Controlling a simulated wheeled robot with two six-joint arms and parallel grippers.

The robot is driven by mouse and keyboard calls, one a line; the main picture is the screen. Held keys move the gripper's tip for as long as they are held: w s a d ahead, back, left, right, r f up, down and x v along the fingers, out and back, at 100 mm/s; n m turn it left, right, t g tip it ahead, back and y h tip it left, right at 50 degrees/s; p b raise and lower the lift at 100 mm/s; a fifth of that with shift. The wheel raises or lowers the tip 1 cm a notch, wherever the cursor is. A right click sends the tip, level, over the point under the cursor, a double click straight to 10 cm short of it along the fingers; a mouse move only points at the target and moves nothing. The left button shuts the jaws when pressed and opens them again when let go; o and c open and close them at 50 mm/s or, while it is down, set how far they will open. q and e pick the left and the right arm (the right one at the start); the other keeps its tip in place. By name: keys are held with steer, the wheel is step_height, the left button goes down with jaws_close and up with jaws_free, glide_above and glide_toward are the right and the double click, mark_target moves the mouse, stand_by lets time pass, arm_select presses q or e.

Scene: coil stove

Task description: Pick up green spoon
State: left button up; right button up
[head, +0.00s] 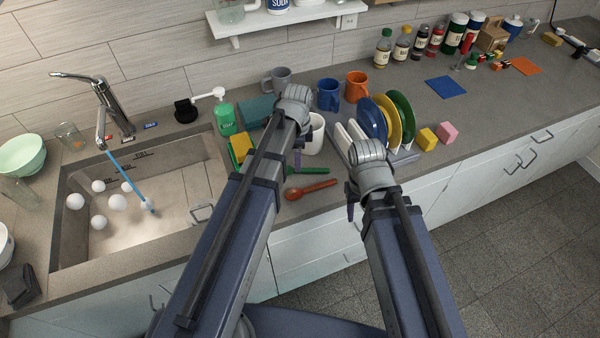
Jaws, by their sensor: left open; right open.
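A green spoon (312,171) lies on the grey counter, just behind an orange-brown spoon (310,189). Part of the green spoon is hidden behind my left arm and gripper. My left gripper (298,160) points down above the counter near the green spoon's left part; it is open, and I see nothing held in it. My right gripper (351,211) is open and empty, pointing down near the counter's front edge, right of both spoons. It is apart from the green spoon.
A white mug (314,138) stands behind the green spoon. A dish rack (402,158) with plates stands to the right, beside yellow (427,139) and pink (447,132) blocks. A sink (78,232) with white balls is at left. Blue (328,95) and orange (356,86) mugs stand behind.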

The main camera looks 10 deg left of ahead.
mark_target(303, 171)
arm_select(q)
step_height(303, 171, down, 4)
steer(key=b, duration=0.4)
steer(key=shift+f, duration=0.25)
steer(key=shift+r, duration=0.1)
steer(key=shift+c, duration=0.3)
jaws_close()
